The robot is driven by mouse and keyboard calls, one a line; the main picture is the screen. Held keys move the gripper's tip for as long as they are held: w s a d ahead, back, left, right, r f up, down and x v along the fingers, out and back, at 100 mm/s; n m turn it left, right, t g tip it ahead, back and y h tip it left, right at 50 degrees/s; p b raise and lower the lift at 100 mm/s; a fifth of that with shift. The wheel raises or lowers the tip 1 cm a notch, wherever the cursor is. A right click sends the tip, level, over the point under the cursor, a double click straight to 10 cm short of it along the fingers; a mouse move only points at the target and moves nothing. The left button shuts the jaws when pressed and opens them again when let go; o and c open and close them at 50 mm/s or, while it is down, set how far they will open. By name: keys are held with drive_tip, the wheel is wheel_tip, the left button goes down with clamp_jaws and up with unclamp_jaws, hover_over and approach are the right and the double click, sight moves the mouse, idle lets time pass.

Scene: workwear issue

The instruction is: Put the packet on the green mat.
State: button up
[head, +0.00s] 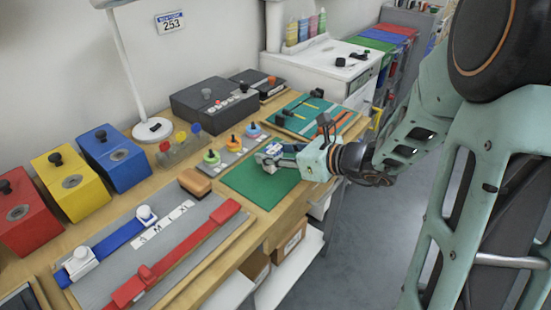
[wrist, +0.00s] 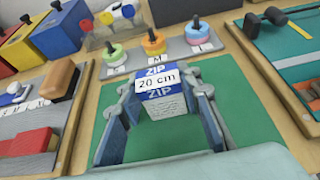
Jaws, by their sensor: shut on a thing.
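The packet (wrist: 165,105) is blue and white, printed "ZIP" and "20 cm". In the wrist view my gripper (wrist: 163,92) is shut on it, with a finger on each side. In the head view my gripper (head: 274,152) is over the far part of the green mat (head: 252,187), and the packet shows only as a small blue and white patch at the fingertips. The mat also shows around the fingers in the wrist view (wrist: 250,125). I cannot tell whether the packet's lower edge touches the mat.
Behind the mat is a grey board with green, orange and blue ring pieces (head: 232,142). Left is a grey board with blue and red straps (head: 165,245) and a brown block (head: 194,182). Right is a teal board with tools (head: 306,112). The mat's near part is clear.

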drive_tip(key=shift+f, duration=0.35)
drive_tip(key=o, duration=1.1)
drive_tip(key=shift+r, duration=0.1)
drive_tip(key=shift+s+d+r, duration=0.15)
drive_tip(key=shift+d+r, duration=0.05)
drive_tip(key=shift+r, duration=0.15)
drive_tip(key=p+v, duration=0.2)
drive_tip(key=v, duration=0.9)
drive_tip(key=shift+s+d+r, duration=0.1)
drive_tip(key=shift+s, duration=0.05)
